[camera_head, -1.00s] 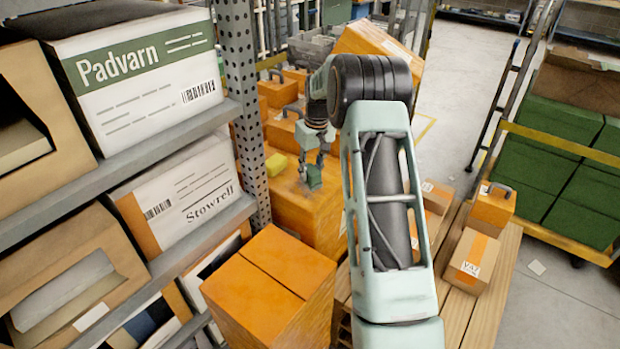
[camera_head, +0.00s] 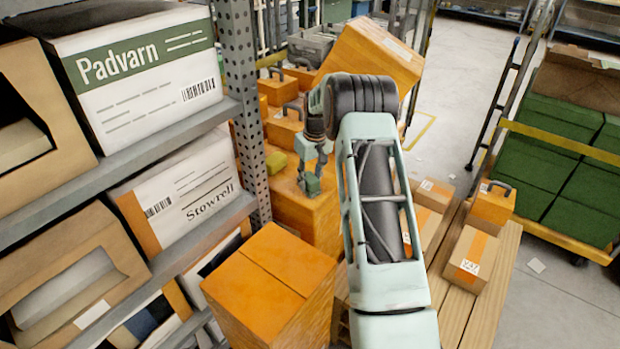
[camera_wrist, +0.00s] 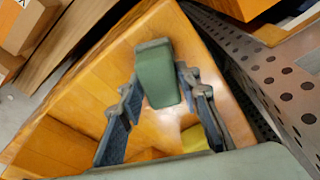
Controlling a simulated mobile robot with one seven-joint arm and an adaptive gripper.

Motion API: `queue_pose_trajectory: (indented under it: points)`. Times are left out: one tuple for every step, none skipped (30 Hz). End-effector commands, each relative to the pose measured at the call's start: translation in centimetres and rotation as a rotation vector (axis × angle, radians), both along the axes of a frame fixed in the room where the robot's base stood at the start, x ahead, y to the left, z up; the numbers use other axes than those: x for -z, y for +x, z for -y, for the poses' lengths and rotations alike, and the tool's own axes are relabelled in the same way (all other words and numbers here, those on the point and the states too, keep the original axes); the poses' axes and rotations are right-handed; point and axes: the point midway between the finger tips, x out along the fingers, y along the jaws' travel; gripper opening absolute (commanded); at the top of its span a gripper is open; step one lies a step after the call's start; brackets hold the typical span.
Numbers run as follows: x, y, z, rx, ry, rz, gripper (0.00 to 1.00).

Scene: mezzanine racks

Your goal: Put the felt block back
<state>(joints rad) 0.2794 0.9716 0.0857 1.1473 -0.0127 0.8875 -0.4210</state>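The felt block looks like a small dull-green block (camera_head: 313,186) at the top of a large orange box (camera_head: 325,226), behind the rack post. In the wrist view the green block (camera_wrist: 158,76) sits between my fingertips, which meet its two sides. My gripper (camera_head: 310,174) points down and is shut on the block; it also shows in the wrist view (camera_wrist: 160,84). I cannot tell whether the block's underside touches the orange surface. A small yellow-green piece (camera_head: 277,163) lies left of my gripper, and it also shows in the wrist view (camera_wrist: 194,138).
A perforated grey rack post (camera_head: 243,110) stands close left of my gripper, with loaded shelves beyond it. Orange cases (camera_head: 284,128) stand behind. A nearer orange box (camera_head: 270,280) stands in front. Small cartons (camera_head: 470,262) sit on wooden boards to the right.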

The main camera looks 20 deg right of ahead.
Motion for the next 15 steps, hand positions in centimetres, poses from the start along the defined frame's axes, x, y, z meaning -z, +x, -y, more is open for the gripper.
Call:
queue_pose_trajectory:
  points:
    - [-0.06,0.0,0.0,0.0,0.0,0.0,0.38]
    - [-0.06,0.0,0.0,0.0,0.0,0.0,0.42]
    - [-0.06,0.0,0.0,0.0,0.0,0.0,0.46]
    - [-0.07,0.01,0.0,0.0,0.0,0.0,0.46]
    - [-0.07,0.01,0.01,0.0,0.0,0.0,0.46]
    - [-0.07,0.01,0.0,0.0,0.0,0.0,0.46]
    - [-0.07,0.01,0.0,0.0,0.0,0.0,0.46]
    - [-0.08,0.01,0.0,0.0,0.0,0.0,0.46]
    - [-0.08,0.01,0.0,0.0,0.0,0.0,0.46]
    - [-0.08,0.01,0.0,0.0,0.0,0.0,0.46]
    - [-0.12,0.01,0.0,0.0,0.0,0.0,0.46]
    - [-0.24,0.01,0.0,0.0,0.0,0.001,0.46]
    - [-0.4,0.02,0.01,0.0,0.0,0.001,0.46]
    - [-0.61,0.03,0.0,0.0,0.0,0.001,0.46]
    - [-0.94,0.02,0.04,0.0,-0.001,0.002,0.46]
